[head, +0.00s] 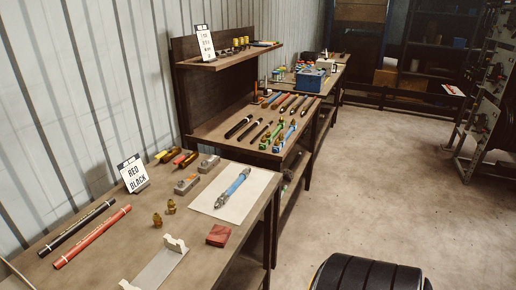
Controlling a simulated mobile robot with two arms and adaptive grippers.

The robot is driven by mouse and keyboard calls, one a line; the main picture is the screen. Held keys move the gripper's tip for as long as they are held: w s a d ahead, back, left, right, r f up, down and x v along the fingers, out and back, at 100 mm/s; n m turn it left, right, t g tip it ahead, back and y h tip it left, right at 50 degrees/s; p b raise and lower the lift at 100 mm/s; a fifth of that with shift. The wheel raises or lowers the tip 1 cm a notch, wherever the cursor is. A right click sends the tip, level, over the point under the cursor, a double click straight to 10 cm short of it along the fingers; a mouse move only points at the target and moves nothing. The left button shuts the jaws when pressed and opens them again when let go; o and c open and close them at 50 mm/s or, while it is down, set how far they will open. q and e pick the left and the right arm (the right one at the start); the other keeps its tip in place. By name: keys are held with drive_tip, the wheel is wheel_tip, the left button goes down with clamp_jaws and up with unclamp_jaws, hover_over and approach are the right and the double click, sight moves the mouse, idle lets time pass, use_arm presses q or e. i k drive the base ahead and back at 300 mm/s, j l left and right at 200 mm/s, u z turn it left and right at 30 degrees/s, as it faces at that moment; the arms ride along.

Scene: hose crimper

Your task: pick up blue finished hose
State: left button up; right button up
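A blue hose (233,188) with grey metal fittings at both ends lies on a white sheet (236,205) on the near workbench (121,243). It lies slanted, its far end toward the upper right. Nothing touches it from above. Neither of my grippers shows in the head view.
A black hose (77,228) and a red hose (93,237) lie at the near left by a "RED BLACK" sign (133,173). A red block (218,235), brass fittings (171,206) and a white holder (175,245) surround the sheet. Several hoses lie on the farther bench (216,131). Floor (370,180) at right is open.

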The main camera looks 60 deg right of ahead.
sight(221, 199)
drive_tip(key=z, duration=1.65)
drive_tip(key=j+u, duration=0.4)
drive_tip(key=k+j+u, duration=0.1)
drive_tip(key=u, duration=0.25)
drive_tip(key=j+u, duration=0.4)
